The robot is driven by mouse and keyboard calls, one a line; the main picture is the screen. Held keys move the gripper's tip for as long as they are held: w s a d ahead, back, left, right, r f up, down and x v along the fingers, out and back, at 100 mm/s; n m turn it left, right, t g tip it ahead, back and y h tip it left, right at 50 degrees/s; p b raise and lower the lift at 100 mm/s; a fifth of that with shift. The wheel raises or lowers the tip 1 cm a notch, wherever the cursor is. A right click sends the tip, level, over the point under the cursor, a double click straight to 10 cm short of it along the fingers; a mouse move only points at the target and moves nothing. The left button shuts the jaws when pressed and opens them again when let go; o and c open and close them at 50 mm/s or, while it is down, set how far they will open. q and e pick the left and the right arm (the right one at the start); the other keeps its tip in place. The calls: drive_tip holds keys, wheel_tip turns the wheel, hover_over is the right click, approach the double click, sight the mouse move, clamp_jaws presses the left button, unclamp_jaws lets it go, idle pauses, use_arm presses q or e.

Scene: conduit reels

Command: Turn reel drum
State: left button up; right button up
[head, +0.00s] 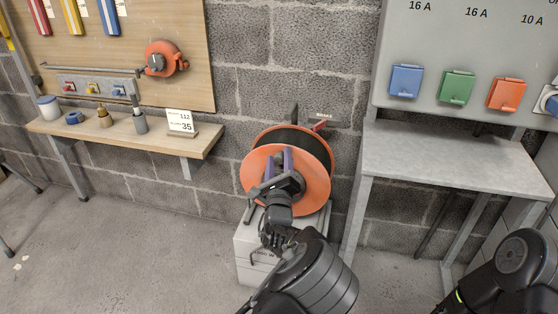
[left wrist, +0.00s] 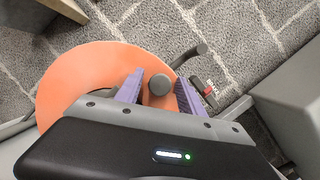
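The orange reel (head: 316,190) with a black drum (head: 318,140) between its flanges stands on a grey box against the block wall. In the left wrist view its orange flange (left wrist: 75,85) fills the left middle. A dark grey round knob (left wrist: 159,84) shows in front of it. My left gripper (head: 278,160) is at the reel's front face, with its purple fingers pointing at it. In the left wrist view the fingers (left wrist: 158,90) are apart, one on each side of the knob, with small gaps visible. My right gripper is out of view; only part of that arm shows at lower right.
A red brake lever (head: 320,125) sits at the reel's upper right, also in the left wrist view (left wrist: 204,90). A grey table (head: 450,155) stands right of the reel. A wooden shelf (head: 120,140) with small items is left. Open floor lies at lower left.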

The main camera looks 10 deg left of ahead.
use_arm(q)
drive_tip(key=shift+o, duration=0.2)
drive_tip(key=shift+s, duration=0.1)
drive_tip(key=p+v, duration=0.1)
drive_tip(key=v, duration=0.6)
drive_tip(key=shift+s+p, duration=0.3)
drive_tip(key=shift+p, duration=0.1)
drive_tip(key=shift+f, duration=0.1)
